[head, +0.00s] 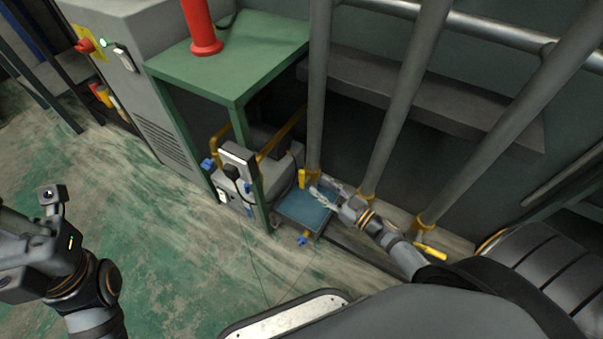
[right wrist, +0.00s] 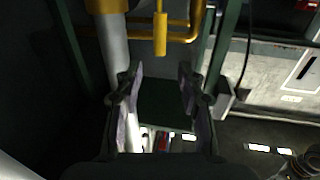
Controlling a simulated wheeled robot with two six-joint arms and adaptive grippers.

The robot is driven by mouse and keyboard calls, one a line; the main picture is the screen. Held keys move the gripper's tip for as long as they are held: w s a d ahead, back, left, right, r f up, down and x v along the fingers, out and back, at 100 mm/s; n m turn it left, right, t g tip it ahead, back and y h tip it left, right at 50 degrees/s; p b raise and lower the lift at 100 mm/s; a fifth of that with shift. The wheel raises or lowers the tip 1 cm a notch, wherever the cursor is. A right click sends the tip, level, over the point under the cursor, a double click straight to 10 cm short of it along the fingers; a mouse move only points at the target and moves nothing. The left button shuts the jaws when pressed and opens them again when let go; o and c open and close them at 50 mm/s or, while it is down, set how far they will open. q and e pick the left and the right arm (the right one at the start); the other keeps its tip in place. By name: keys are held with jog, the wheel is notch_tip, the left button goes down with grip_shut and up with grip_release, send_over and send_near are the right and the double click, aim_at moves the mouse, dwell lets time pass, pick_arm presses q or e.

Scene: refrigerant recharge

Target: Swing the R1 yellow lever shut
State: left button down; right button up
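A short yellow lever (head: 302,179) stands upright at the foot of the leftmost grey pipe (head: 318,90) in the head view. In the right wrist view a yellow lever (right wrist: 160,34) hangs down ahead, beside a grey pipe with a yellow collar. I cannot read an R1 label. My right gripper (head: 321,189) is just right of the lever in the head view. In the wrist view its fingers (right wrist: 161,76) are apart, with nothing between them and the lever beyond the tips. My left gripper (head: 25,262) is at the left edge; its fingers do not show clearly.
Another yellow lever (head: 430,252) lies out sideways at the right pipe's foot. A green table (head: 240,60) bears a red cylinder (head: 203,30). Below are a grey machine, a small boxed gauge (head: 238,160) and a blue-topped platform (head: 303,212). The green floor at left is open.

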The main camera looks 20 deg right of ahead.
aim_at(301, 173)
jog(key=b+x, duration=0.2)
jog(key=x, duration=0.6)
jog(key=shift+w+f, duration=0.1)
jog(key=shift+w+a, duration=0.2)
jog(key=shift+w, duration=0.2)
grip_shut()
